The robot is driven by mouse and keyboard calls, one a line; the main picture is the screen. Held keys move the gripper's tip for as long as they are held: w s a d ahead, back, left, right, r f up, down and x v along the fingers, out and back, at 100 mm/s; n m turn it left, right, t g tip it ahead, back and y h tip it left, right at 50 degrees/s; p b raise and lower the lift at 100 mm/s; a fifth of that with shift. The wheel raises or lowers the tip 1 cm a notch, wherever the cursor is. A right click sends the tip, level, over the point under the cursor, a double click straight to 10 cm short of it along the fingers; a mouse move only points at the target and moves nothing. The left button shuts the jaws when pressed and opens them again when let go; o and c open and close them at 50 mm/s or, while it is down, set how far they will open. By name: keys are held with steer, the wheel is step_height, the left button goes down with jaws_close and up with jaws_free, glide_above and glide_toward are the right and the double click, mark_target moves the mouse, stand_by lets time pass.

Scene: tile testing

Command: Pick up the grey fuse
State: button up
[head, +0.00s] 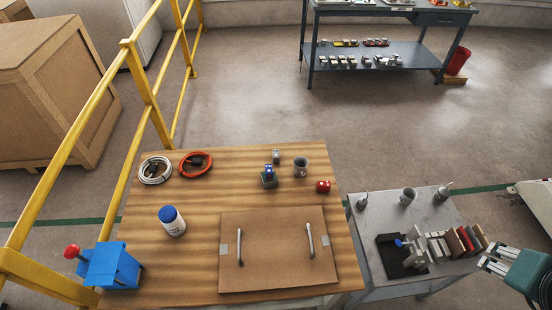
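A small grey cylinder (276,156) stands upright near the back of the wooden table; it may be the grey fuse, but it is too small to be sure. A grey mug-like cup (301,168) stands to its right, and a dark green and blue item (269,177) is just in front of it. My gripper (488,256) is at the right edge, beside the grey side table and far from the cylinder. Its pale fingers look apart, with nothing visible between them.
The wooden table (210,262) also carries a cardboard panel (275,255) with two handles, a white bottle (173,224), coiled cables (155,170), a red item (323,186) and a blue box (110,266). The grey side table (378,215) holds upright plates (455,243). A yellow railing (150,95) runs left.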

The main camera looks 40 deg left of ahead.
steer(key=shift+w+a+r, duration=0.1)
steer(key=w+a+r+n+g+y, duration=0.15)
steer(key=w+a+r, duration=0.25)
steer(key=w+a, duration=1.1)
steer(key=w+a+f+n+g, duration=0.1)
steer(key=w+a+f, duration=0.15)
steer(key=a, duration=0.45)
steer(key=w+a+f+n+g, duration=0.1)
steer(key=w+a, duration=0.3)
steer(key=a, duration=0.3)
steer(key=w+a+f+n+g, duration=0.1)
steer(key=w+a+f, duration=0.15)
steer(key=a, duration=0.45)
steer(key=n+g+h, duration=0.2)
steer(key=n+g, duration=0.1)
steer(key=n, duration=0.1)
glide_above(276, 155)
steer(key=shift+y, duration=0.25)
steer(key=f, duration=2.8)
steer(key=shift+w+d+f+p, duration=0.25)
steer(key=shift+w+f+p, duration=0.05)
steer(key=shift+w+p, duration=0.1)
steer(key=shift+s+a+f, duration=0.3)
steer(key=shift+f, duration=0.05)
